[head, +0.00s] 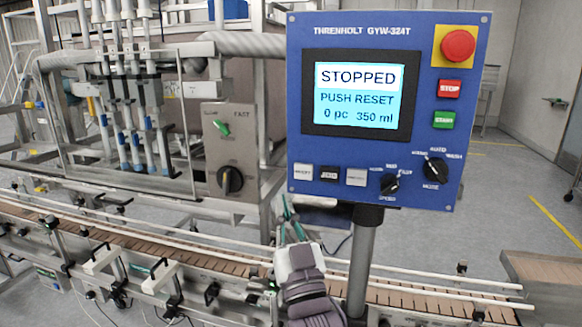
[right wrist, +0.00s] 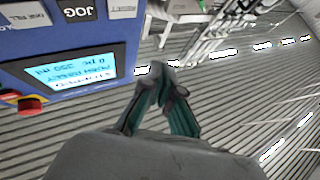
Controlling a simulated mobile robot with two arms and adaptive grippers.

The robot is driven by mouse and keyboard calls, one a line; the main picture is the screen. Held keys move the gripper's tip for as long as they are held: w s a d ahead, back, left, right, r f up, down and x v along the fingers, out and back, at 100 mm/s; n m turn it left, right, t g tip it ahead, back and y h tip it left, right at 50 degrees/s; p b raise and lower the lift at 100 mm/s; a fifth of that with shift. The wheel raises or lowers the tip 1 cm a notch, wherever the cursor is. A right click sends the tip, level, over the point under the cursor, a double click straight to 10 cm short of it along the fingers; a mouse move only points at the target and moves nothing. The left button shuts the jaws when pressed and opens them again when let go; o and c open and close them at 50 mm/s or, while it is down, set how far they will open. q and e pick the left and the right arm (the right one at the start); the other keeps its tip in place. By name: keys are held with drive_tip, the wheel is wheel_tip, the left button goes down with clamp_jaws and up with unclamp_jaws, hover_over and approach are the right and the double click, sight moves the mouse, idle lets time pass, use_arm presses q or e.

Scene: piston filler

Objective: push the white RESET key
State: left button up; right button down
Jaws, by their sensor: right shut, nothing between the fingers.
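The white RESET key (head: 302,171) is the leftmost of the row of keys along the lower edge of the blue control panel (head: 300,120). In the right wrist view, the RESET key (right wrist: 122,8) is at the top edge, partly cut off, beside the black JOG key (right wrist: 76,11). The screen (head: 358,96) reads STOPPED, PUSH RESET, 0 pc, 350 ml. My right gripper (head: 289,208) is below the RESET key and apart from it. Its teal fingers are shut and empty; they also show in the right wrist view (right wrist: 161,78). My left gripper is not in view.
The black JOG key (head: 329,173) and another white key (head: 355,177) sit right of RESET. Two black knobs, STOP and START keys and a red mushroom button (head: 458,46) are further right. A post (head: 361,260) holds the panel. A conveyor (head: 420,298) runs below.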

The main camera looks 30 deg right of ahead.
sight(303, 172)
drive_tip(key=shift+s+r+h, duration=0.3)
drive_tip(key=shift+s+r, duration=0.1)
drive_tip(key=shift+r, duration=0.4)
drive_tip(key=shift+w+d, duration=1.45)
drive_tip(key=shift+d, duration=0.25)
drive_tip(key=shift+w+d, duration=1.45)
drive_tip(key=shift+d, duration=0.2)
drive_tip(key=shift+w+p, duration=0.1)
drive_tip(key=shift+p, duration=0.2)
drive_tip(key=shift+w+d, duration=0.2)
drive_tip(key=shift+d, duration=0.1)
